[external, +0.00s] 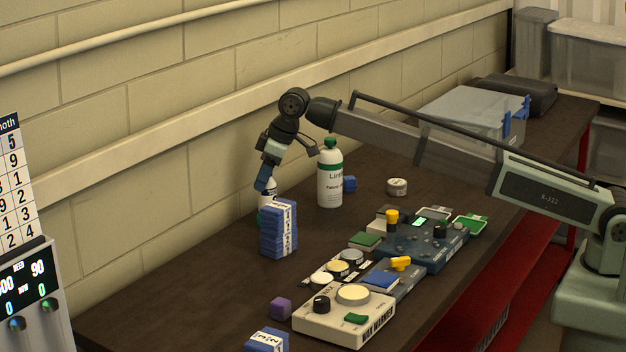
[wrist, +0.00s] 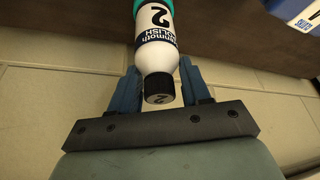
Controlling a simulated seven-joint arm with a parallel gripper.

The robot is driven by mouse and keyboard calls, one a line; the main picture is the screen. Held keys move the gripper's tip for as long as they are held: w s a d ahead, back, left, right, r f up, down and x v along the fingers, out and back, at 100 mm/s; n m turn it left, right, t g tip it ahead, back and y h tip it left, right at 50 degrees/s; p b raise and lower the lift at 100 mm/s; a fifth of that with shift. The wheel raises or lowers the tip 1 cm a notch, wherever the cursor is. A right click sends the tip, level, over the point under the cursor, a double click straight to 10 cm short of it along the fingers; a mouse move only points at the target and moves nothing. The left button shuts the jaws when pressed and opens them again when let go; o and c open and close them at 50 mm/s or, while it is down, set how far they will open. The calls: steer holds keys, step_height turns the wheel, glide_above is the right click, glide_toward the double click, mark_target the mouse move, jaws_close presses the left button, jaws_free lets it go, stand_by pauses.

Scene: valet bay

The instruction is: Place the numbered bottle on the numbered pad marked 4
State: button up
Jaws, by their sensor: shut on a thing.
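The numbered bottle (wrist: 156,55) is white with a teal lower part, a black cap and a large 2 on its label. In the wrist view its cap end sits between the blue fingers of my gripper (wrist: 160,90). In the external view my gripper (external: 264,183) points down at the bottle (external: 268,187), near the wall. A blue stack hides most of the bottle there, so I cannot tell whether its base touches the table. My gripper is shut on the bottle. I cannot make out a pad marked 4 in either view.
The blue banded stack (external: 278,230) stands just in front of the bottle. A larger white bottle with a green cap (external: 330,175) stands to its right. Several devices (external: 345,312) crowd the front right of the dark table (external: 190,292). The front left is mostly clear.

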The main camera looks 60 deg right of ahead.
steer(key=shift+f, duration=0.3)
steer(key=o, duration=1.1)
steer(key=shift+o, duration=0.2)
steer(key=shift+r, duration=0.1)
steer(key=v, duration=1.2)
